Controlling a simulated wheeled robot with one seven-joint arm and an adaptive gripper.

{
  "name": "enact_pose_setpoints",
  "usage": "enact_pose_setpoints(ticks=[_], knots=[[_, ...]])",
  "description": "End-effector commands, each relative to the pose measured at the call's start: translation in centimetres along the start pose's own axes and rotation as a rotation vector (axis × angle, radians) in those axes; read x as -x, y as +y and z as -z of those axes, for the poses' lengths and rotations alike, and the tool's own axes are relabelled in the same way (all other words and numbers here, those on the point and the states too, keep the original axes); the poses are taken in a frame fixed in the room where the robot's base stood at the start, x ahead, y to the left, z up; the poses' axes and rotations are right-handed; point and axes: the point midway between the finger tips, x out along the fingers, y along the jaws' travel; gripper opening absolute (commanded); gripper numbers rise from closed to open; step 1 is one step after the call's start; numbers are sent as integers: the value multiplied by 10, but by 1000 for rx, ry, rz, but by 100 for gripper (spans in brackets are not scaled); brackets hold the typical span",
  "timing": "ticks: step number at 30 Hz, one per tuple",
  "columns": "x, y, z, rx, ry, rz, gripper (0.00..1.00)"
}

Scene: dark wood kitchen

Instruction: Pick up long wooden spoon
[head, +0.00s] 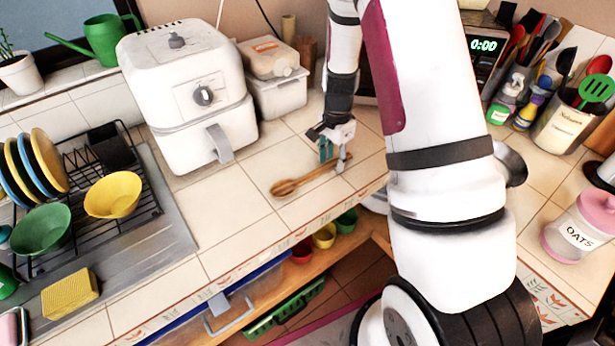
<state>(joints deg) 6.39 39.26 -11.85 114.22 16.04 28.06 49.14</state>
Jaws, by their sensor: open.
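A long wooden spoon (290,186) lies on the tiled counter in the head view, right of the white air fryer. Its bowl end points left toward the counter's front edge, and its handle runs up and right. My gripper (335,160) points down at the handle, with its fingers apart around or just above it. I cannot tell whether the fingers touch the handle. Part of the handle is hidden by the gripper.
The air fryer (190,90) stands left of my gripper, and white containers (277,90) stand behind. A dish rack (125,215) with bowls is at the left. An oats jar (580,228) is at the right. Tiles left of the spoon are clear.

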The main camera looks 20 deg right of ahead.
Motion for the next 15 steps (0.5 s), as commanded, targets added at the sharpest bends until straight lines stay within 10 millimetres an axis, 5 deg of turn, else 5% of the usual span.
enact_pose_setpoints(ticks=[4,9,15], knots=[[0,0,0,0,0,1,41],[0,0,0,0,0,1,2],[0,0,0,0,0,0,0]])
